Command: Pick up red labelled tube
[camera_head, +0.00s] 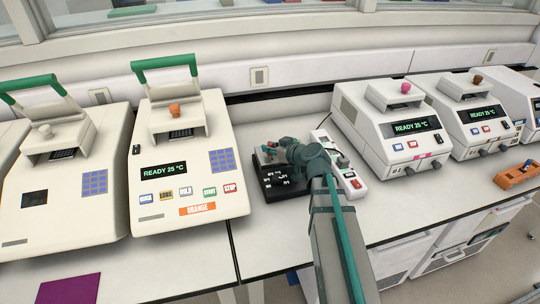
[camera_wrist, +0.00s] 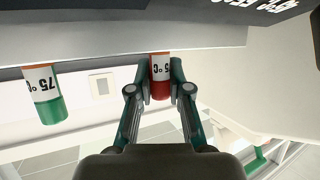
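The red labelled tube (camera_wrist: 160,75) has a white band with dark print and a red end. It is in the upper middle of the wrist view and meets the edge of a dark rack. My gripper (camera_wrist: 161,82) has one finger on each side of it, with no clear gap between pads and tube, so it looks shut on the tube. A green tube (camera_wrist: 43,95) marked 75 °C is apart to the left. In the head view my gripper (camera_head: 285,155) is at the black rack (camera_head: 280,190); the red tube cannot be made out there.
A white power strip (camera_head: 350,180) lies right beside the rack. A thermal cycler labelled ORANGE (camera_head: 180,165) stands to the left, its lid handle raised. Other cyclers (camera_head: 395,120) stand to the right. A purple mat (camera_head: 70,290) lies at front left.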

